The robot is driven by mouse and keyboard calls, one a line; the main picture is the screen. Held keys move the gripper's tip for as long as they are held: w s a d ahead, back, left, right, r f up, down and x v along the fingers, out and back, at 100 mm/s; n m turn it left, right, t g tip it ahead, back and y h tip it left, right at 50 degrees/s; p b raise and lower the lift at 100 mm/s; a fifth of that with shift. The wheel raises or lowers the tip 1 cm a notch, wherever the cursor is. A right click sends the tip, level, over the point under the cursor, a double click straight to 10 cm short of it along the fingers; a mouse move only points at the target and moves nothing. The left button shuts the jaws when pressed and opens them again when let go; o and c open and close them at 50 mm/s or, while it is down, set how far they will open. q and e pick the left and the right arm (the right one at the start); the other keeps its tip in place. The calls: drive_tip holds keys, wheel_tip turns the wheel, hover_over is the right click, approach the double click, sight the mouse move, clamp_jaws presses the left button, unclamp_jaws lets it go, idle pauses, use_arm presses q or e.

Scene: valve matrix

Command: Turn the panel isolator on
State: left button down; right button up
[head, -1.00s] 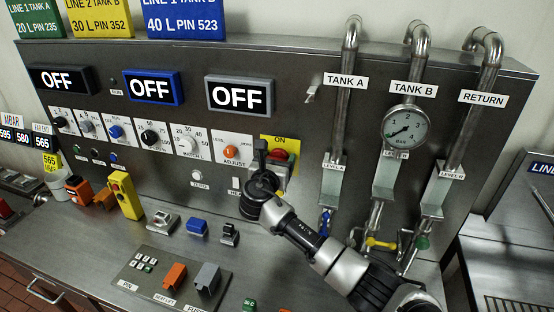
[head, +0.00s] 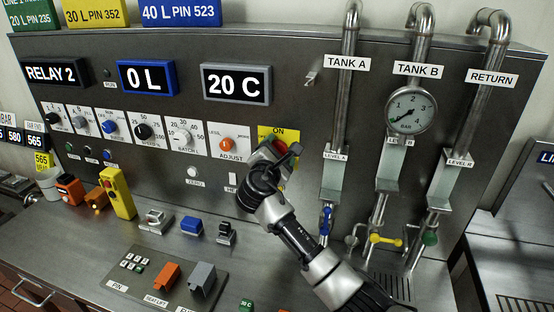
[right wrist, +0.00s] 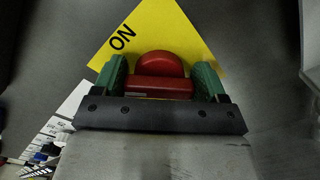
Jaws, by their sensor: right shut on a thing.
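The panel isolator is a red handle (right wrist: 160,66) on a yellow plate (right wrist: 142,28) marked ON. In the head view the yellow plate (head: 291,135) is at the panel's middle right, mostly behind my gripper. My right gripper (head: 278,152) is at the handle, its jaws tilted. In the right wrist view its green finger pads (right wrist: 160,84) sit on either side of the red handle, shut on it. The plate appears turned relative to the wrist camera. The displays read RELAY 2 (head: 52,74), 0 L (head: 147,78) and 20 C (head: 236,84). My left gripper is not in view.
Knobs, including an orange one (head: 227,145), line the panel left of the isolator. Pipes with a gauge (head: 409,110) and blue (head: 325,218), yellow (head: 385,239) and green (head: 430,238) valve handles stand to the right. A yellow pendant (head: 117,192) stands on the bench.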

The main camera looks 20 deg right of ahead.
drive_tip(key=m+b, duration=0.3)
drive_tip(key=m, duration=0.1)
drive_tip(key=shift+f+m+b, duration=0.3)
drive_tip(key=shift+f+b, duration=0.05)
drive_tip(key=shift+f, duration=0.05)
drive_tip(key=shift+d+m+b, duration=0.1)
drive_tip(key=shift+m+b, duration=1.4)
drive_tip(key=shift+m, duration=0.4)
drive_tip(key=o, duration=0.9)
drive_tip(key=shift+s, duration=0.1)
drive_tip(key=shift+r, duration=0.1)
drive_tip(key=b+v, duration=0.2)
drive_tip(key=v, duration=0.9)
